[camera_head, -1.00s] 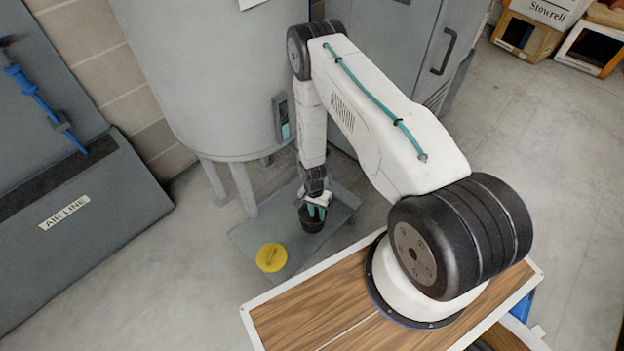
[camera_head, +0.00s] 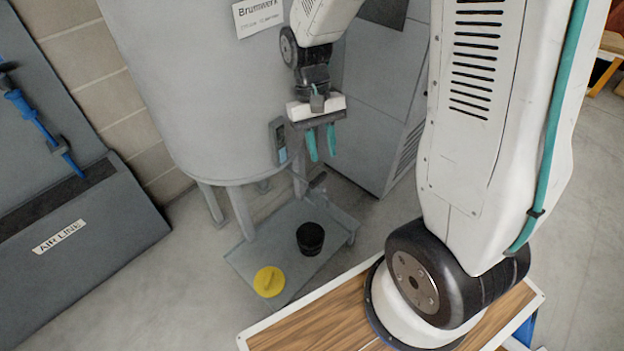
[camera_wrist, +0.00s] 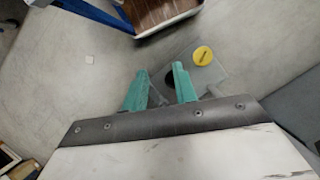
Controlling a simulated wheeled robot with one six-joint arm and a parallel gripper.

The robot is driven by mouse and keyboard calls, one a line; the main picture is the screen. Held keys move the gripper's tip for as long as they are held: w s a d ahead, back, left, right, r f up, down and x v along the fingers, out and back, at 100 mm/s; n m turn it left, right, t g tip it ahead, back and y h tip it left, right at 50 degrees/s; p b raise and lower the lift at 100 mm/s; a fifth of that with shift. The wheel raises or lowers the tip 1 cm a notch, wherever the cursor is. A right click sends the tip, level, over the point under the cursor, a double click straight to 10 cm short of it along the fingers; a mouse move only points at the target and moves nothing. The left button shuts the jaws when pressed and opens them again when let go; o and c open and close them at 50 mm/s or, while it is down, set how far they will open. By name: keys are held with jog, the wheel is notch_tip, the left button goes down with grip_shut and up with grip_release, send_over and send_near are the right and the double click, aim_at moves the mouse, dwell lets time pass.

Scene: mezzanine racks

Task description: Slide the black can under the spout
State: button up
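The black can (camera_head: 310,238) stands upright on a low grey platform (camera_head: 262,246) in front of the tank's legs. In the wrist view the can (camera_wrist: 170,78) is partly hidden behind a green fingertip. A dark spout-like fitting (camera_head: 318,181) sticks out below the large grey tank (camera_head: 190,90), just behind the can in the head view. My gripper (camera_head: 321,158) is open and empty, its two green fingers apart, raised well above the can. The fingers also show in the wrist view (camera_wrist: 158,85).
A yellow round lid (camera_head: 269,281) lies on the platform's front left, near the can. A wood-topped surface with a white edge (camera_head: 300,325) lies in front. A grey "AIR LINE" panel (camera_head: 80,225) stands left. A grey cabinet (camera_head: 375,110) stands behind. Bare floor lies on both sides.

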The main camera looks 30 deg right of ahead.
jog(key=s+a+r+n+t, duration=0.1)
jog(key=s+r+t, duration=0.4)
jog(key=s+r, duration=1)
jog(key=shift+s+a+r+n+t, duration=0.15)
jog(key=shift+a+r+n+t, duration=0.35)
jog(key=shift+r, duration=0.7)
jog(key=shift+d, duration=0.15)
